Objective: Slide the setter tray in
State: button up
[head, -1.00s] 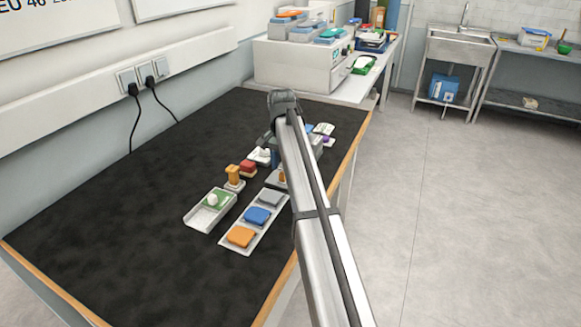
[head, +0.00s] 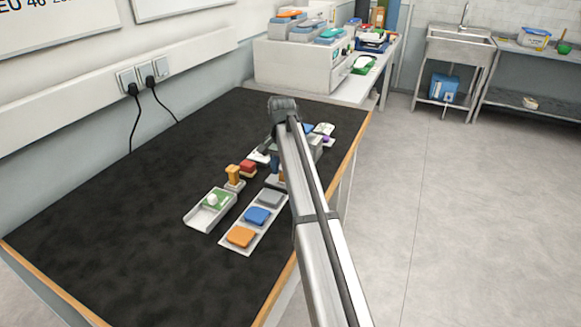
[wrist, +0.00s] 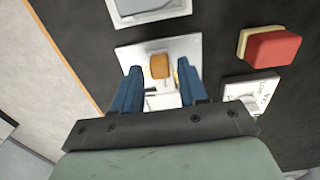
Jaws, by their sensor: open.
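A pale grey tray-like piece (wrist: 188,46) with an orange-brown knob (wrist: 160,67) lies below my gripper in the wrist view. It may be the setter tray; I cannot tell for sure. My gripper (wrist: 160,72) is open, with its blue fingers on either side of the knob, and a gap shows on each side. In the head view my arm hides much of my gripper; a blue finger (head: 275,163) shows just above the orange knob (head: 282,177).
A pale strip (head: 232,245) holds orange, blue and grey pads. Left of it are a white tray (head: 194,219) with a green pad, an orange post (head: 233,174) and a red block (head: 248,166). The black mat is clear to the left. The table's right edge (head: 354,134) is close.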

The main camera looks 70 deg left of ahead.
jog(key=shift+f, duration=1.3)
jog(key=shift+r, duration=0.1)
dwell(0.4)
jog(key=c, duration=0.6)
jog(key=shift+w+a, duration=3.05)
jog(key=shift+a, duration=0.05)
jog(key=o, duration=0.6)
jog(key=shift+r, duration=0.2)
